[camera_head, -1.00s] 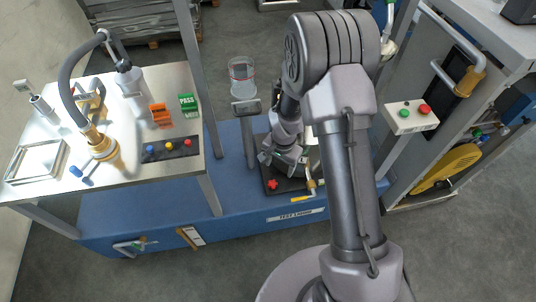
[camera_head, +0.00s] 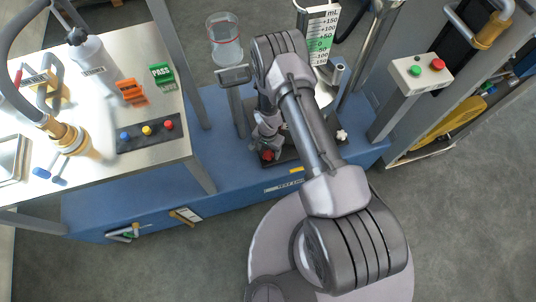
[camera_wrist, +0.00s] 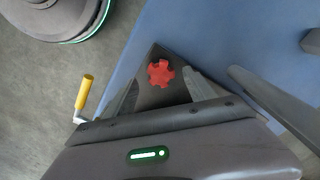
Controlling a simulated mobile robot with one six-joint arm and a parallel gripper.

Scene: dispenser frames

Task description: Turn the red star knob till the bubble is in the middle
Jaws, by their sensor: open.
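The red star knob (camera_wrist: 160,73) sits on a dark plate (camera_wrist: 156,50) near its corner in the wrist view. My gripper (camera_wrist: 161,80) is open, with one finger to the left of the knob and one to its right. Neither finger visibly touches it, and the height gap is hard to judge. In the head view the knob (camera_head: 267,155) shows just below my gripper (camera_head: 266,143), at the left end of the plate, partly covered. The bubble is not visible in any view; my arm hides much of the plate.
A yellow-handled lever (camera_wrist: 84,92) stands left of the plate in the wrist view. A grey post (camera_head: 236,98) rises left of my gripper, and a scale board (camera_head: 319,30) stands behind my arm.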

